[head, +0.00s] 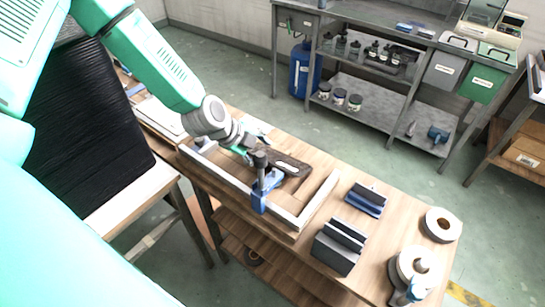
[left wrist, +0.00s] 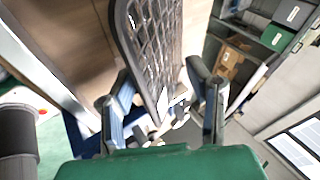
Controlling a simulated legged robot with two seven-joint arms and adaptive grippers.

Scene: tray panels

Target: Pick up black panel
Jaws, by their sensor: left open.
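The black panel (head: 292,166) shows in the head view as a dark flat piece over the wooden tray frame (head: 313,203). In the left wrist view the panel (left wrist: 152,40) has a ribbed lattice face and stands edge-on between my fingers. My left gripper (head: 245,150) is at the panel's left end in the head view. In the left wrist view my left gripper (left wrist: 166,98) is open, with one finger on each side of the panel's near end. Whether a finger touches the panel cannot be told. My right gripper is not in view.
A blue fixture with a black post (head: 265,188) stands at the tray's front, close to my gripper. Dark grey blocks (head: 339,245), a blue-based holder (head: 367,199) and tape rolls (head: 441,224) are to the right. A black-wrapped stack (head: 80,120) is at left.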

